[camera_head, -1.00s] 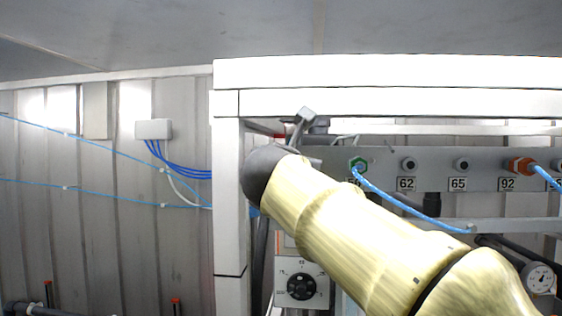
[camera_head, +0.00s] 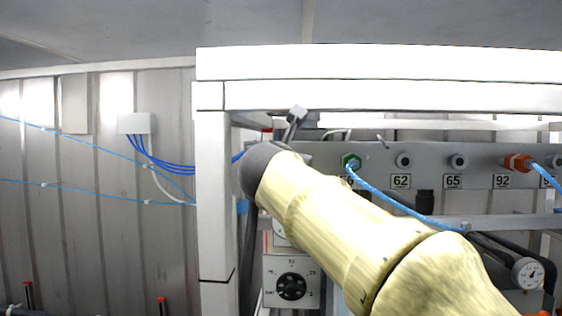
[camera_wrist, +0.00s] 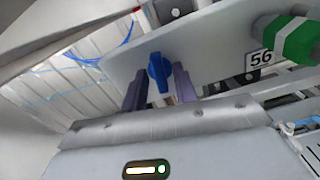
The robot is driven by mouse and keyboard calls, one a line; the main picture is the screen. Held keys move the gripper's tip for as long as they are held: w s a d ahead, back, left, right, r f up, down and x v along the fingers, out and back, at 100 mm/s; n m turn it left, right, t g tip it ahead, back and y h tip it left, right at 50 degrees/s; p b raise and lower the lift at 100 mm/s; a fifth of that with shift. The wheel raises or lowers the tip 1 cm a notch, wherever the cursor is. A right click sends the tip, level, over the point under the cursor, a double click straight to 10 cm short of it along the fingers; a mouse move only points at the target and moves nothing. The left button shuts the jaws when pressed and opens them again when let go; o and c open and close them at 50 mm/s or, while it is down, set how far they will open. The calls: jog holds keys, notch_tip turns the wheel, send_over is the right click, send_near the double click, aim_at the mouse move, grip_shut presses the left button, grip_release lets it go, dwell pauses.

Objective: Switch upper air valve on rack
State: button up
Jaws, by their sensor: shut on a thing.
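The blue handle of the air valve (camera_wrist: 157,67) sits on the light grey rack panel (camera_wrist: 205,40) in the wrist view. My gripper (camera_wrist: 160,84) is at the valve, with one dark finger on each side of the blue handle, and it is shut on it. The handle looks roughly upright in the wrist view. In the head view my arm covers the valve and the gripper.
A green fitting (camera_wrist: 293,38) beside the label 56 is right of the valve. A white frame post (camera_head: 213,190) stands left of my arm. A dial box (camera_head: 291,283) is below.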

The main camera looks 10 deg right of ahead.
jog(key=shift+f+m+b, duration=0.1)
jog(key=shift+m+b, duration=0.2)
jog(key=shift+m, duration=0.2)
jog(key=m+b, duration=0.7)
jog(key=m, duration=0.8)
jog(key=shift+w+f, duration=0.1)
dwell(0.3)
jog(key=o, duration=0.6)
